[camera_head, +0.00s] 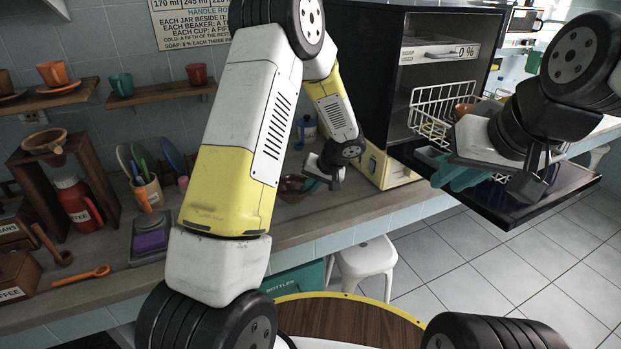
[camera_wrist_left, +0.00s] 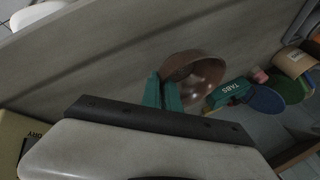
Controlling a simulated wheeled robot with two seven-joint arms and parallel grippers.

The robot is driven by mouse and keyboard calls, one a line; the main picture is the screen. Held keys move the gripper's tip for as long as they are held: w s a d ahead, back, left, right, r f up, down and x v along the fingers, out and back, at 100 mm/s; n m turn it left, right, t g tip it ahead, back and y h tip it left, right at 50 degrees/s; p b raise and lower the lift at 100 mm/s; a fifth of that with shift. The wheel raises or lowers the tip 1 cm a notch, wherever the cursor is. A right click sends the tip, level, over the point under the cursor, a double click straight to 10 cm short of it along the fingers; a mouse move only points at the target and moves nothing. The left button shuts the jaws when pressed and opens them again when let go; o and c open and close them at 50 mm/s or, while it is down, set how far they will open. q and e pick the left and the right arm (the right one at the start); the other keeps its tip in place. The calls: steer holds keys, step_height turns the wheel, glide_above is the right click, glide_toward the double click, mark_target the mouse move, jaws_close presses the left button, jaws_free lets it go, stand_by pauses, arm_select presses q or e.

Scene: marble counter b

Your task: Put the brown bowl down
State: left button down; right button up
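The brown bowl (camera_wrist_left: 196,78) shows in the left wrist view, at the tips of my left gripper's green fingers (camera_wrist_left: 163,88). The fingers are close together with the bowl's near rim between them, so the gripper appears shut on the rim.
The open dishwasher (camera_head: 455,20) has a white rack (camera_head: 432,112) and its door (camera_head: 545,190) lowered. A green TABS box (camera_wrist_left: 229,92) stands close to the bowl. A utensil pot (camera_head: 148,190) and a scale (camera_head: 150,240) are farther left. A white stool (camera_head: 367,256) stands below the counter.

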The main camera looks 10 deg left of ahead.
mark_target(304, 178)
arm_select(q)
steer(key=w+a, duration=0.2)
steer(key=w, duration=0.2)
steer(key=shift+w+a+f, duration=0.2)
steer(key=shift+a+f, duration=0.05)
steer(key=shift+a, duration=0.15)
steer(key=shift+f, duration=1.7)
steer(key=shift+f, duration=0.15)
steer(key=c, duration=1.6)
jaws_free()
